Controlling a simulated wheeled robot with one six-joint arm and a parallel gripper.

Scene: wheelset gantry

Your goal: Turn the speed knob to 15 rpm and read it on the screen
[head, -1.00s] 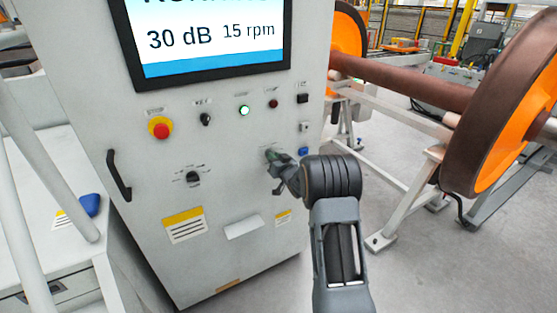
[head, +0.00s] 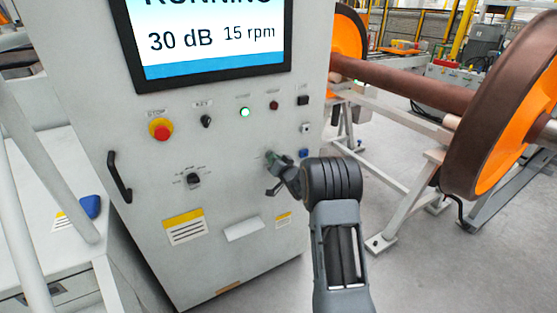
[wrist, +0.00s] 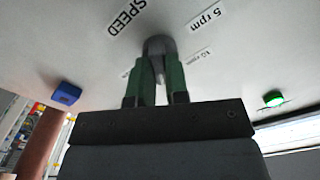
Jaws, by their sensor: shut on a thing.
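The screen (head: 208,38) on the grey cabinet reads "30 dB" and "15 rpm", with the word "RUNNING" cut off at the top edge. My gripper (head: 276,160) is at the cabinet's front face, right of the lower selector. In the wrist view my gripper (wrist: 157,85) has its green fingers shut on the grey speed knob (wrist: 158,46). The labels "SPEED" (wrist: 126,16) and "5 rpm" (wrist: 205,21) show around the knob; a fainter label is partly legible. The fingers hide part of the knob. In the head view the knob is mostly hidden behind my gripper.
On the panel are a red stop button (head: 160,129), a key switch (head: 206,121), a lit green lamp (head: 244,112), another selector (head: 193,180) and a blue button (head: 303,151). A handle (head: 119,176) sticks out at left. An orange wheelset (head: 510,110) stands at right.

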